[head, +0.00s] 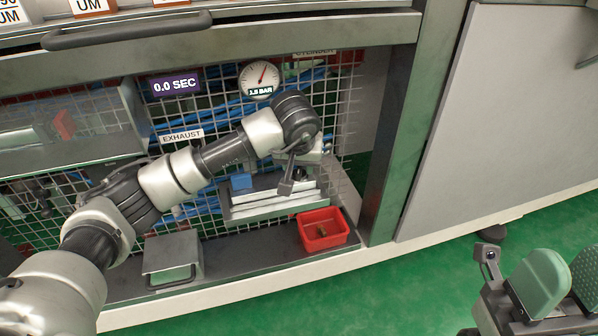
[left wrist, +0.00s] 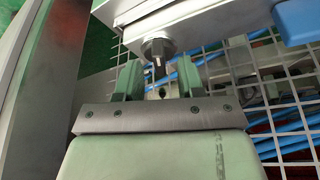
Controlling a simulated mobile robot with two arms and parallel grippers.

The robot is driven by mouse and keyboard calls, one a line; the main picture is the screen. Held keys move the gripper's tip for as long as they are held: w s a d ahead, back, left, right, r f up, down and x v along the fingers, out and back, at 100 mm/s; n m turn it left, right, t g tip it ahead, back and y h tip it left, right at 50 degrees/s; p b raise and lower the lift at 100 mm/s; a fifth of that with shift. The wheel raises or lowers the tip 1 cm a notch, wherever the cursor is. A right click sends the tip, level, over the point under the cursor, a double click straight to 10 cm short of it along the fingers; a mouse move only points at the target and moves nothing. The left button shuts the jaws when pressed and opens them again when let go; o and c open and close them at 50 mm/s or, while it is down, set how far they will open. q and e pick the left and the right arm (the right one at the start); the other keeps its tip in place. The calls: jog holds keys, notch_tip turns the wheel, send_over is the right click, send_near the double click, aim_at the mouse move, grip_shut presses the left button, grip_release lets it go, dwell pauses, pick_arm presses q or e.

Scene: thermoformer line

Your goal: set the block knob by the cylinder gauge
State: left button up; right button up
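In the left wrist view the dark knob (left wrist: 157,49) sticks out of the block's metal body. My left gripper (left wrist: 160,76) is open, its green fingers either side of the knob's end. In the head view my own wrist hides the knob. My right gripper (head: 567,278) is open and empty at lower right.
A red bin (head: 323,229) and a grey box-shaped cover (head: 173,259) stand on the lower shelf. A wire mesh (head: 342,100) with blue hoses is behind. A green-grey post (head: 398,130) and a grey panel (head: 500,120) bound the bay at right. A timer display (head: 175,84) reads 0.0 SEC.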

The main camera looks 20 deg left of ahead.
pick_arm(q)
jog(key=shift+w+f, duration=0.25)
jog(key=shift+f, duration=0.4)
grip_shut()
jog(key=shift+r, duration=0.15)
